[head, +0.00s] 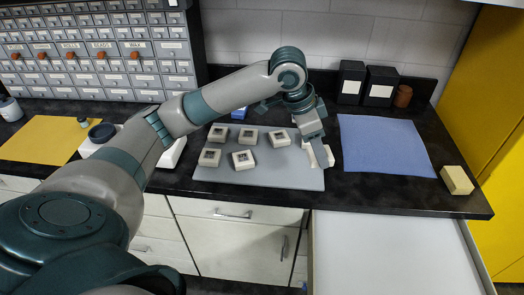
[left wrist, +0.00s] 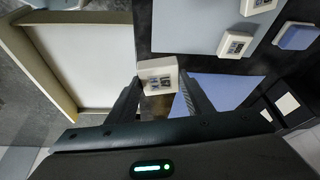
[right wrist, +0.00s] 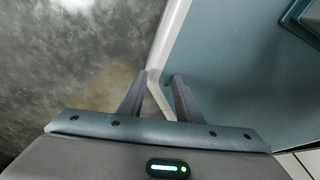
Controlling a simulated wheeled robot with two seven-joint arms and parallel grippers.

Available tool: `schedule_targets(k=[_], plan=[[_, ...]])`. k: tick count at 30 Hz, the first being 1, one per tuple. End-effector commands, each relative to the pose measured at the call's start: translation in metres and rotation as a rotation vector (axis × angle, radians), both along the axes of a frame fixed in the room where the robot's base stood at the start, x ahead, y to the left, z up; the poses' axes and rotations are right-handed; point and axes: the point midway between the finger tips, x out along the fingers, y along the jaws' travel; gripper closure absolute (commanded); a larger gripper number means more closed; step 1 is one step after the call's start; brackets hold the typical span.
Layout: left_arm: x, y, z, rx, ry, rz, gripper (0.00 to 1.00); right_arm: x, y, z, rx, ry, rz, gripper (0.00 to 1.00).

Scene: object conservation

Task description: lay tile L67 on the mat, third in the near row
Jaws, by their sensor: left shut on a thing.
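The grey mat (head: 275,178) lies on the dark counter. Cream tiles stand on it in two rows: two in the far row (head: 249,138) show clearly, and two in the near row (head: 243,161). My left gripper (head: 320,146) is shut on a cream tile (left wrist: 158,77) with dark marks on its face; I cannot read them surely. In the head view this tile (head: 329,156) is at the mat's right edge, partly hidden by the fingers; its height is unclear. My right gripper (right wrist: 157,84) is open and empty, over the floor beside a pale edge.
A blue cloth (head: 385,148) lies right of the mat, with a cream block (head: 457,180) beyond it. Black boxes (head: 380,86) stand behind. An open white drawer (head: 390,255) juts out in front. The left wrist view shows a blue-topped tile (left wrist: 297,38) off the mat.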

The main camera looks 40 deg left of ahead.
Motion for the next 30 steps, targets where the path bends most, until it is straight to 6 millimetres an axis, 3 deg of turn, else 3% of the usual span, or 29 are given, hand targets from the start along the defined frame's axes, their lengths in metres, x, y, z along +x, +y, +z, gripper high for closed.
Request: schedule_targets(k=[9, 23, 30], plan=[[0.007, 0.013, 0.005, 0.0, 0.001, -0.202, 0.8, -0.013, -0.005, 0.0, -0.009, 0.03, -0.001, 0.69], [0.007, 0.016, 0.004, 0.002, -0.001, -0.215, 0.8, -0.01, -0.007, 0.001, -0.011, 0.025, 0.0, 0.69], [0.005, 0.041, -0.009, 0.003, 0.003, -0.21, 0.8, -0.012, -0.008, 0.007, -0.012, 0.031, 0.001, 0.69]])
